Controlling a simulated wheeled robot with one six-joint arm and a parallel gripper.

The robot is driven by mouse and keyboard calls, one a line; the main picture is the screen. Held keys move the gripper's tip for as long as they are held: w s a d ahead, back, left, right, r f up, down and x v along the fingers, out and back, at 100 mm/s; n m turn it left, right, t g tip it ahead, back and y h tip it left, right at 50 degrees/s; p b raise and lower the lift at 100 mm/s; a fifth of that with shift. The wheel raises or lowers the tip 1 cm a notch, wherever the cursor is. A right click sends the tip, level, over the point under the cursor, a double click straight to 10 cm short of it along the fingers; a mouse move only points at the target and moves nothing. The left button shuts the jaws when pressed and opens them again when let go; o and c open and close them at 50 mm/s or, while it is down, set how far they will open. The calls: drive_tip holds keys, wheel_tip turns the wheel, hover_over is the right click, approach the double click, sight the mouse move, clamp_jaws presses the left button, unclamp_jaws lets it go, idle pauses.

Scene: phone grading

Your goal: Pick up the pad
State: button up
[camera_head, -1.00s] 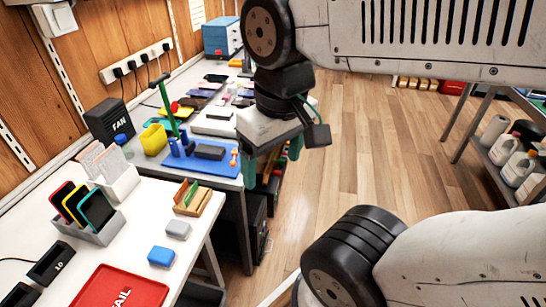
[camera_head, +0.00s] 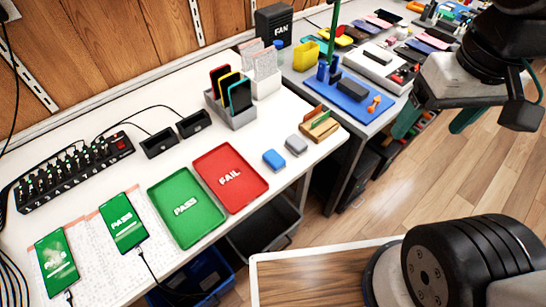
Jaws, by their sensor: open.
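Two small pad-like blocks lie side by side on the white table (camera_head: 330,150) near its front edge: a blue one (camera_head: 274,159) and a grey one (camera_head: 296,144). I cannot tell which one is called the pad. Both lie flat and uncovered, right of the red FAIL tray (camera_head: 231,178). My gripper (camera_head: 430,125) is at the right, with its green fingers apart and nothing seen between them. It is well to the right of both blocks, apart from them, and in the picture lies over the second table's edge and the floor.
A green PASS tray (camera_head: 186,207) and two phones with PASS screens (camera_head: 123,222) (camera_head: 57,264) lie left. A blue mat (camera_head: 353,99) with tools lies on the second table.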

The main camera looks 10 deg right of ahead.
idle(0.3)
drive_tip(key=shift+c, duration=1.2)
drive_tip(key=shift+a+f, duration=0.1)
drive_tip(key=shift+a, duration=0.1)
drive_tip(key=shift+c, duration=0.3)
drive_tip(key=n+g, duration=0.2)
drive_tip(key=n, duration=0.5)
hover_over(274, 157)
wheel_tip(274, 157, down, 24)
drive_tip(key=shift+r, duration=0.1)
drive_tip(key=shift+f+t, duration=0.3)
drive_tip(key=shift+f, duration=0.05)
wheel_tip(274, 157, down, 7)
drive_tip(key=c, duration=1.2)
